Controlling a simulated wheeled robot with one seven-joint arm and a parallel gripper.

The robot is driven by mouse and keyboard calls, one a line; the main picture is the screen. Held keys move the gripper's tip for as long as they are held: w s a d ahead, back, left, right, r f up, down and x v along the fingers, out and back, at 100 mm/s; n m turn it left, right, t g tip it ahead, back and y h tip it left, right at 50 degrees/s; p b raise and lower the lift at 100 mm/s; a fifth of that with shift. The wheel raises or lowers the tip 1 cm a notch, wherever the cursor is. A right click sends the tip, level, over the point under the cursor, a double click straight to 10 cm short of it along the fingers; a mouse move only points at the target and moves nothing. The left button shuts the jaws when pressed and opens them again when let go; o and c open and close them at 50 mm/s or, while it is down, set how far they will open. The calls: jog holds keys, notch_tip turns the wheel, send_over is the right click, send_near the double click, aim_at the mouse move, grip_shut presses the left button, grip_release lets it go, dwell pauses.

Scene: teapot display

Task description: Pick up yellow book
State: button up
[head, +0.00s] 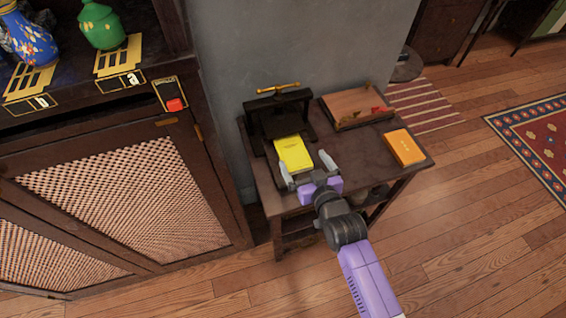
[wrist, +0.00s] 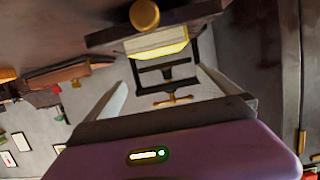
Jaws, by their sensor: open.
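The yellow book (head: 293,153) lies flat on the small wooden table (head: 272,196). Its far end reaches under the dark book press (head: 262,120). My gripper (head: 306,166) is open and empty at the table's front edge, its two pale fingers spread at the near end of the book. In the wrist view the yellow book (wrist: 158,45) shows ahead of my gripper (wrist: 162,78), with its yellow edge and pale pages visible. The fingers do not appear to be closed around it, and I cannot tell whether they touch it.
An orange book (head: 404,148) lies on the table's right side. A wooden tray (head: 350,103) sits at the back right. A dark cabinet (head: 190,190) with vases stands close on the left. A round knob (wrist: 145,14) shows in the wrist view. Floor to the right is open.

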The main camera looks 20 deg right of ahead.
aim_at(293, 154)
jog(key=shift+s+a+f+g, duration=0.1)
jog(key=shift+s+f+g, duration=0.1)
jog(key=shift+f, duration=0.3)
jog(key=shift+s+a+f+g, duration=0.1)
jog(key=shift+s+f, duration=0.1)
jog(key=shift+f, duration=0.3)
jog(key=shift+w+f, duration=0.15)
jog(key=shift+w, duration=0.05)
jog(key=shift+p+x, duration=0.4)
jog(key=shift+x, duration=3.25)
jog(key=shift+a, duration=0.1)
jog(key=shift+c, duration=0.4)
jog(key=c, duration=1.4)
jog(key=shift+r, duration=0.35)
